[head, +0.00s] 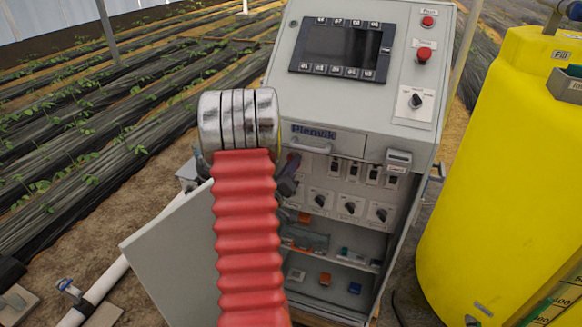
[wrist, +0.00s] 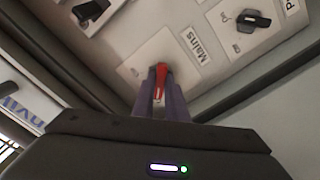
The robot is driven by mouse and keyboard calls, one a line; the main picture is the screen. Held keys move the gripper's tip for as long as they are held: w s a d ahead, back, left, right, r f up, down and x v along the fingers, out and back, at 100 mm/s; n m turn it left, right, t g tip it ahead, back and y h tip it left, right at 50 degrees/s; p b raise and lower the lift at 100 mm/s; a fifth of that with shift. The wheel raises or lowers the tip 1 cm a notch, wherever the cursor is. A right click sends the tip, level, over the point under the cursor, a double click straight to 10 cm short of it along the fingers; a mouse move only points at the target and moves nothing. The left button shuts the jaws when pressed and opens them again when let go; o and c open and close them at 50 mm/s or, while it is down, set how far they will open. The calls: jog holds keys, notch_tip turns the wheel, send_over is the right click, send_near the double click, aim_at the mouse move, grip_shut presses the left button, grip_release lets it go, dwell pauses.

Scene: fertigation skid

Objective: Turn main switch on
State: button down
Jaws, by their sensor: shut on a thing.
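The main switch has a red handle (wrist: 160,74) on a pale plate, with a "Mains" label (wrist: 196,45) beside it in the wrist view. My gripper (wrist: 160,86) has its two purple fingers on either side of the red handle and is shut on it. The fingers hide part of the handle, so its exact setting is hard to read. In the head view my dark gripper (head: 288,180) is at the left of the grey cabinet's (head: 350,138) switch panel, partly hidden behind my red arm.
Black rotary knobs (head: 350,207) sit in a row on the panel. One black knob (wrist: 254,20) is near the Mains plate. The cabinet door (head: 170,255) hangs open at left. A yellow tank (head: 500,160) stands at right. Red buttons (head: 424,54) are on the upper console.

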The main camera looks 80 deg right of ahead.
jog(key=shift+w, duration=0.1)
jog(key=shift+m, duration=8.8)
jog(key=shift+f, duration=0.1)
jog(key=c, duration=1.8)
grip_release()
jog(key=shift+o, duration=0.2)
jog(key=shift+a, duration=0.15)
jog(key=w+a, duration=0.1)
jog(key=a, duration=1.2)
jog(key=shift+w+a, duration=0.15)
jog(key=shift+a, duration=0.15)
